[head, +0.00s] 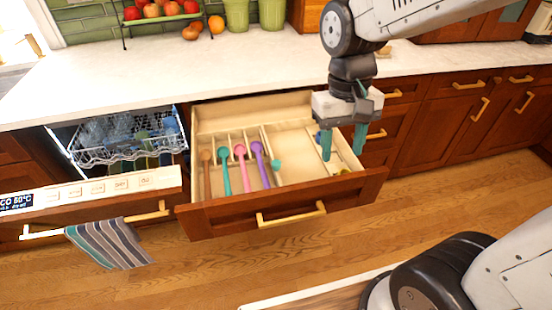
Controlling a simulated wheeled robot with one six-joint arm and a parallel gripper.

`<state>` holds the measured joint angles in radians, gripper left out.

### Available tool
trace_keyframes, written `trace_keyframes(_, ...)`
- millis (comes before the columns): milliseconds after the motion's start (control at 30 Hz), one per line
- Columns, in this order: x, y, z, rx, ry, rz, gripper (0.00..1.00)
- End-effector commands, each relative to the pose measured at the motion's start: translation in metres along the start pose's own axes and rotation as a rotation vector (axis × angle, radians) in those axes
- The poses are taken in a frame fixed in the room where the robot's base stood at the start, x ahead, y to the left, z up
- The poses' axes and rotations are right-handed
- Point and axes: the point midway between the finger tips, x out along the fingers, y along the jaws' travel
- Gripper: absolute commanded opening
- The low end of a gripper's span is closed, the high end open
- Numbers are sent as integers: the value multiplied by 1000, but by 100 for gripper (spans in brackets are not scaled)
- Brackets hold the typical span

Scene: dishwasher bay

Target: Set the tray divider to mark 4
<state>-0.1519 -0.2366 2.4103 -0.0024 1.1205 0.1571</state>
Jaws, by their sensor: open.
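The pale wooden tray (300,177) sits in an open drawer below the counter. Thin upright slats split its left part into narrow slots. A small teal piece (276,166) shows just right of the purple utensil; I cannot tell whether it belongs to the divider. The numbered marks are too small to make out. My gripper (342,154) points down over the right part of the drawer, with its two teal fingers apart and nothing seen between them. It hides part of the right compartment. I cannot tell whether the fingertips touch anything.
Brown, teal, pink and purple (261,162) utensils lie in the left slots. The drawer front (290,208) juts out over the floor. On the left, the dishwasher (90,190) is open with its rack (128,150) out and a striped towel (108,245) hanging. The middle of the tray looks clear.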

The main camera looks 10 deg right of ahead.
Motion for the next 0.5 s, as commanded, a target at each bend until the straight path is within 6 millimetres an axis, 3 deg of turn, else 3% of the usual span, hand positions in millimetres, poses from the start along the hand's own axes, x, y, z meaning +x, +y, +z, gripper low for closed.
trace_keyframes(300,69,-54,-107,275,-25,24,49)
trace_keyframes(500,101,-81,-168,535,45,-8,49)
